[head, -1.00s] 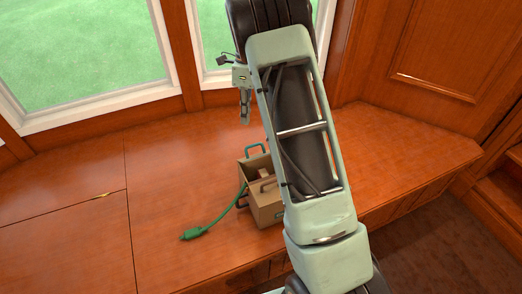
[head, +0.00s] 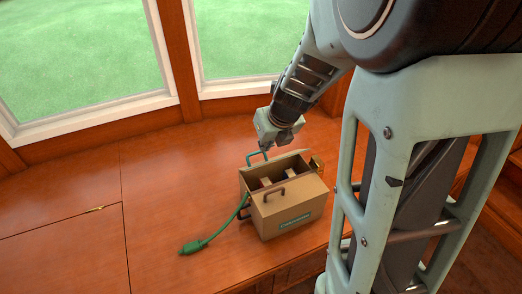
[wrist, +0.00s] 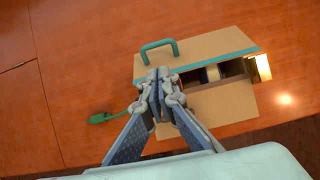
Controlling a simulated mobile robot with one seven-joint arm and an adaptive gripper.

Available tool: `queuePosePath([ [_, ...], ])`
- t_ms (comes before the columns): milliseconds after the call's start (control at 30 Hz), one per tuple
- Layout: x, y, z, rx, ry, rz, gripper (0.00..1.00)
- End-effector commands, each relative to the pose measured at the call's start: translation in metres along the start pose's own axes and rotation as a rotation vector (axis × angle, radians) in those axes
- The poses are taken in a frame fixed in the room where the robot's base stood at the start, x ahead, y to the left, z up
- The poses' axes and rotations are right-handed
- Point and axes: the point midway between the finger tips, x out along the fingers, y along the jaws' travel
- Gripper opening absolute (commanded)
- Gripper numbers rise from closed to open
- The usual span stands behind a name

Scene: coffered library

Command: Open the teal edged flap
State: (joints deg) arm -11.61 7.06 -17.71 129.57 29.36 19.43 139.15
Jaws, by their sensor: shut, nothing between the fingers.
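A cardboard box (head: 287,216) stands on the wooden bench top. In the wrist view, the teal edged flap (wrist: 212,48) is a tan panel on the far side, with a teal strip along its near edge. A teal handle (wrist: 158,47) stands at its left part. Dark box interior shows between this flap and the near tan panel (wrist: 217,106). My gripper (wrist: 158,74) is shut and empty, its fingertips over the left end of the strip, close to the handle; I cannot tell whether they touch.
A green cable with a plug (head: 193,247) lies on the bench left of the box. A small side flap (head: 317,164) sticks out at the box's right. Windows (head: 85,50) stand behind. The bench to the left is mostly clear.

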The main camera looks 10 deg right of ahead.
Motion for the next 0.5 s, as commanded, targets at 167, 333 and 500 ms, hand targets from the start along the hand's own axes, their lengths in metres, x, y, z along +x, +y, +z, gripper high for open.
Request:
queuePosePath([
  [167,0.026,0.0,-0.003,-0.002,0.004,0.0,0.0],
  [333,0.056,0.0,-0.004,-0.002,0.004,0.0,0.0],
  [500,0.081,-0.001,-0.003,-0.003,0.003,0.0,0.0],
])
